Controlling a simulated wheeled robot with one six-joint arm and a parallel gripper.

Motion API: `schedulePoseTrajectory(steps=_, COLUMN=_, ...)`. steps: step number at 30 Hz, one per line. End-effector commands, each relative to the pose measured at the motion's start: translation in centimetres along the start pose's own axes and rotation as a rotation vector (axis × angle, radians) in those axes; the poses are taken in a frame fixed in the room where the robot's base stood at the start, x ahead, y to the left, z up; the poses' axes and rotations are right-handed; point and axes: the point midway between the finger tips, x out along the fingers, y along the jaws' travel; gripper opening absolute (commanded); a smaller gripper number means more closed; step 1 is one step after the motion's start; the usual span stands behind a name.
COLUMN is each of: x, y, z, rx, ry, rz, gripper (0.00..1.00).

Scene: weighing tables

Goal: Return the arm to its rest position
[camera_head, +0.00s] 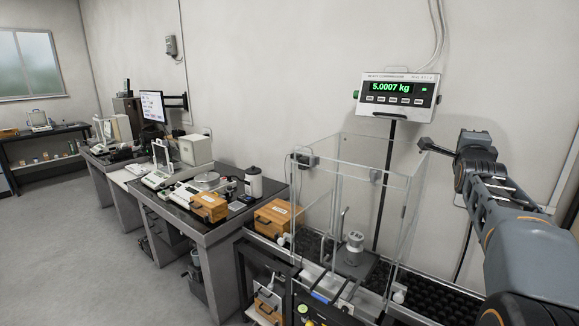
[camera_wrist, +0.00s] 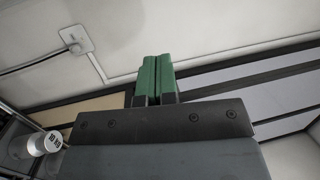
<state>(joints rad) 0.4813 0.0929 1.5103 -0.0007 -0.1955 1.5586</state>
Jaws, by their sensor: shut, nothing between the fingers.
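My gripper (camera_wrist: 157,78) shows in the wrist view as two green finger pads pressed together, shut with nothing between them. In the head view my arm reaches up from the lower right, and its dark end (camera_head: 424,145) points left, close to the right side of the glass enclosure's top and below the display. From this view I cannot tell how far apart the arm and the glass are.
A glass enclosure (camera_head: 338,146) holds a silver weight (camera_head: 354,248) on a scale. A display (camera_head: 398,93) on a pole reads 5.0007 kg. Wooden boxes (camera_head: 279,217) and balances stand on tables to the left. A wall socket (camera_wrist: 76,39) and a white-topped cylinder (camera_wrist: 45,143) show in the wrist view.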

Motion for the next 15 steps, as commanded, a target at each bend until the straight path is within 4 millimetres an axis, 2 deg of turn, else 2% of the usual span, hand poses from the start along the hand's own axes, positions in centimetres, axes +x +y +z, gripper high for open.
schedulePoseTrajectory(steps=4, x=-1.9, y=6.0, z=0.7, rx=-0.275, ry=-0.046, rz=0.232, gripper=0.00)
schedulePoseTrajectory(steps=7, x=-5.5, y=11.2, z=2.4, rx=-0.542, ry=-0.174, rz=0.440, gripper=0.00)
schedulePoseTrajectory(steps=9, x=-9.4, y=15.0, z=4.0, rx=-0.747, ry=-0.326, rz=0.585, gripper=0.00)
schedulePoseTrajectory(steps=11, x=-13.2, y=17.7, z=5.3, rx=-0.905, ry=-0.478, rz=0.682, gripper=0.00)
schedulePoseTrajectory(steps=12, x=-15.9, y=19.3, z=6.2, rx=-1.000, ry=-0.586, rz=0.732, gripper=0.00)
schedulePoseTrajectory(steps=14, x=-19.9, y=21.3, z=7.2, rx=-1.125, ry=-0.751, rz=0.790, gripper=0.00)
schedulePoseTrajectory(steps=15, x=-22.6, y=22.4, z=7.8, rx=-1.197, ry=-0.859, rz=0.816, gripper=0.00)
